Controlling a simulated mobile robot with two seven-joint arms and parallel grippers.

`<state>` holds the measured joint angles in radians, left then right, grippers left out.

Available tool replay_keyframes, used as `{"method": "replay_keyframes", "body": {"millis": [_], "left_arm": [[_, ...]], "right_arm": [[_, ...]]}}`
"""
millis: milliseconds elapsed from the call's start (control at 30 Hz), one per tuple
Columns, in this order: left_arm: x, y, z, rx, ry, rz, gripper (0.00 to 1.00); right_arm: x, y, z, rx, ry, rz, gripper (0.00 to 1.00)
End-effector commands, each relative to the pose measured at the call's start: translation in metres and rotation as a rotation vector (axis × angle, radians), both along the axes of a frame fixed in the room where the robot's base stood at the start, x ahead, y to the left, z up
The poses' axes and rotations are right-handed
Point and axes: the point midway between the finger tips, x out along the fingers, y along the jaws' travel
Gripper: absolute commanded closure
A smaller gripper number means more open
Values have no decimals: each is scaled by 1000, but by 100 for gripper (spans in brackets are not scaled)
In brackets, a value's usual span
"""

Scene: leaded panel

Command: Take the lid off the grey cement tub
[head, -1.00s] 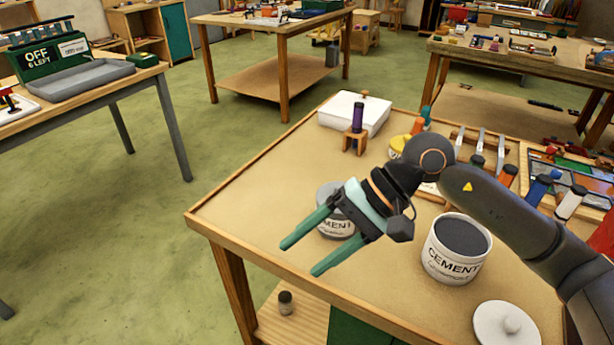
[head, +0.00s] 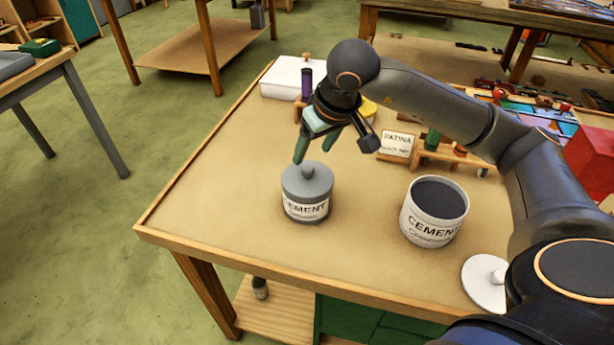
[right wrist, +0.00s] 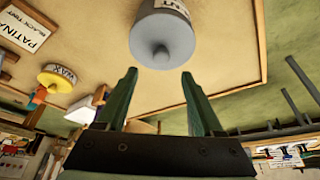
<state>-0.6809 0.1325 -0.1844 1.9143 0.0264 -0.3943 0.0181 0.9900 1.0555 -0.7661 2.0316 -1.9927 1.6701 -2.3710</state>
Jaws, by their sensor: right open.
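The grey cement tub (head: 306,208) stands upright on the table with its grey knobbed lid (head: 308,183) on it. In the right wrist view the lid's knob (right wrist: 161,54) shows ahead of the fingers, and the tub (right wrist: 166,12) is cut off by the top edge. My right gripper (head: 311,158) is open and empty, just above and behind the lid in the head view. In the right wrist view its fingers (right wrist: 160,82) are spread wider than the knob, which lies beyond their tips. My left gripper is not in view.
An open white cement tub (head: 434,212) stands to the right, with a white lid (head: 487,283) lying flat near it. A white box (head: 290,78), a purple-topped item (head: 306,84) and a patina sign (head: 397,144) are behind. The table's left part is clear.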

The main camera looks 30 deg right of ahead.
Motion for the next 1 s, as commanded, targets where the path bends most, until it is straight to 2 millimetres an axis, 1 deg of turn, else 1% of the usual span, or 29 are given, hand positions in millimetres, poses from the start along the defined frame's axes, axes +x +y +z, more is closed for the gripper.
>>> {"method": "replay_keyframes", "body": {"millis": [67, 300, 400, 500, 700, 1000], "left_arm": [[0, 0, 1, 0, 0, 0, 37], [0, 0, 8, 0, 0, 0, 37], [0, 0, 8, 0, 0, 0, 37], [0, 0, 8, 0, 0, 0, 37], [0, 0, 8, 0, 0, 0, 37], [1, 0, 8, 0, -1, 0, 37]], "right_arm": [[1, 0, -5, 1, 1, 0, 31], [9, 1, -38, 2, 4, -1, 31], [13, 1, -48, 1, 3, -1, 31], [15, 2, -52, 2, 0, 1, 31], [15, 1, -52, 1, 0, 0, 32], [15, 1, -52, 1, 0, -1, 66]]}}
